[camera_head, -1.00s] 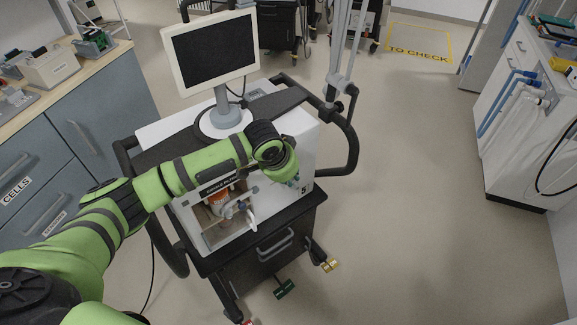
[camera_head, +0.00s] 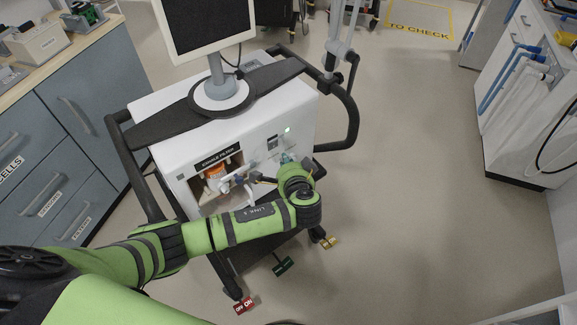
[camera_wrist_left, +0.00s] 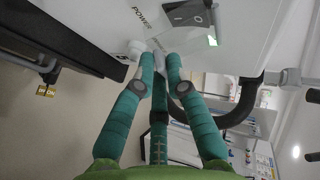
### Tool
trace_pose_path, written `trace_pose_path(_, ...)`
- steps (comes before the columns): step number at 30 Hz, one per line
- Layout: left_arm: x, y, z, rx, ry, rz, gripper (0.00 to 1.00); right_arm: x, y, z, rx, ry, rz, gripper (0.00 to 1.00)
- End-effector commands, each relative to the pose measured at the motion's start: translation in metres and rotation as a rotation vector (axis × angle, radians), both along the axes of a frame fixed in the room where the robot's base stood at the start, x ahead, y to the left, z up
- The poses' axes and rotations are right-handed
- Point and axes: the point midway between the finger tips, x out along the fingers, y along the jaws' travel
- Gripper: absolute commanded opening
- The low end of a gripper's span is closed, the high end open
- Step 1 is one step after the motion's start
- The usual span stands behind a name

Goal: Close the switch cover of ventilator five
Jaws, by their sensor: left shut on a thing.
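The ventilator (camera_head: 172,165) is a white box on a black cart, with a screen on top. Its black power switch (camera_wrist_left: 188,13) sits on the front beside the POWER label, near a small green light (camera_wrist_left: 212,40). The switch also shows small in the head view (camera_head: 272,143). A pale, clear switch cover (camera_wrist_left: 178,42) appears below the switch, swung away from it; its edges are hard to make out. My left gripper (camera_wrist_left: 160,62), with teal fingers, is shut at the cover's lower edge, the fingertips partly hiding it. My right gripper is not in view.
An open compartment with an orange-capped filter (camera_head: 215,175) and white tubing (camera_head: 240,180) lies left of the switch. A black side handle (camera_head: 350,125) curves out at the right. Counters stand left (camera_head: 75,100) and right (camera_head: 510,125). The floor at right is clear.

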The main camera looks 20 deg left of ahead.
Motion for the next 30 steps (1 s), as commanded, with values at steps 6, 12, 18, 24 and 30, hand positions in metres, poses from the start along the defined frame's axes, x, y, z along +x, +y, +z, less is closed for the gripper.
trace_pose_path(6, 0.004, 0.007, -0.023, 0.161, -0.109, 0.000, 0.00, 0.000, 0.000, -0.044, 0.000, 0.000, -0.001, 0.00)
trace_pose_path(12, 0.009, 0.013, -0.028, 0.282, -0.197, 0.001, 0.00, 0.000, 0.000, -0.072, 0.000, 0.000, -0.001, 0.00)
trace_pose_path(18, 0.012, 0.018, -0.030, 0.367, -0.257, 0.000, 0.00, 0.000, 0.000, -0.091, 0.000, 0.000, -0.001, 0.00)
trace_pose_path(24, 0.015, 0.021, -0.028, 0.413, -0.290, 0.001, 0.00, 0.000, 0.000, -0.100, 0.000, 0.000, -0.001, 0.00)
trace_pose_path(30, 0.015, 0.023, -0.027, 0.428, -0.299, 0.001, 0.00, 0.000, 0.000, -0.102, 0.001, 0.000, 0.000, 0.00)
